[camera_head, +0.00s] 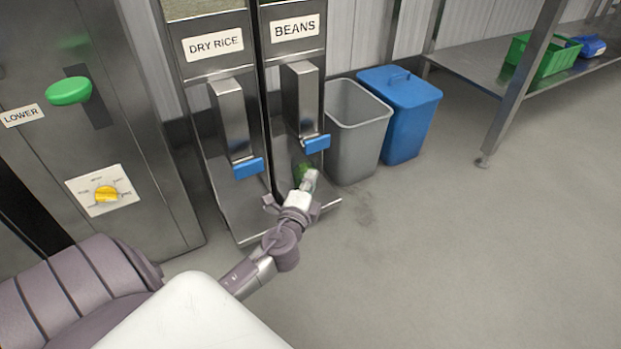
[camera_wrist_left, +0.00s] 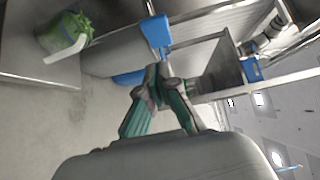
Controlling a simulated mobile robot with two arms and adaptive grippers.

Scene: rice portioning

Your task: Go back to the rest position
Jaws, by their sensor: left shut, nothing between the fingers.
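My left gripper (camera_head: 309,182) is low in front of the beans dispenser (camera_head: 295,30), at the end of my arm coming in from the lower left. In the left wrist view its fingers (camera_wrist_left: 158,80) come together at the tips with nothing between them. A green item (camera_wrist_left: 66,38) with a pale strip also stands on a steel surface in the left wrist view, apart from the fingers. My right gripper is not in view.
The dry rice dispenser (camera_head: 213,45) stands left of the beans one; both have blue levers. A grey bin (camera_head: 357,140) and a blue lidded bin (camera_head: 405,110) stand to the right. A steel rack (camera_head: 480,70) holds a green crate (camera_head: 545,58). Open floor lies at the lower right.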

